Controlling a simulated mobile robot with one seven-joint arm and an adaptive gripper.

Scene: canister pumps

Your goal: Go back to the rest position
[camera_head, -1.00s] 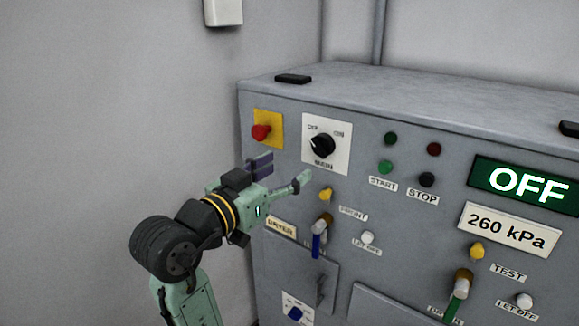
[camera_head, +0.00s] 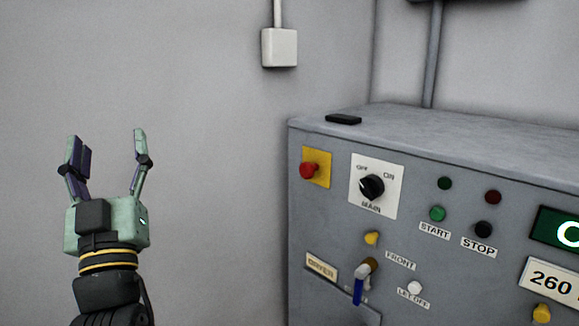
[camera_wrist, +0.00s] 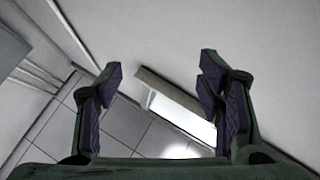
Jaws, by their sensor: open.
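My gripper (camera_head: 108,150) is at the left of the head view, raised with its fingers pointing up. Its two fingers are spread wide with nothing between them. It stands in front of the bare wall, left of the grey control cabinet (camera_head: 330,230) and apart from it. In the wrist view my gripper (camera_wrist: 160,90) also shows open and empty, with wall and tiled floor behind it.
The cabinet front carries a red button (camera_head: 309,170), a black MAIN knob (camera_head: 371,187), START (camera_head: 437,213) and STOP (camera_head: 483,229) buttons, and a blue-handled valve (camera_head: 358,289). A white wall box (camera_head: 279,47) hangs above. Room around my gripper looks clear.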

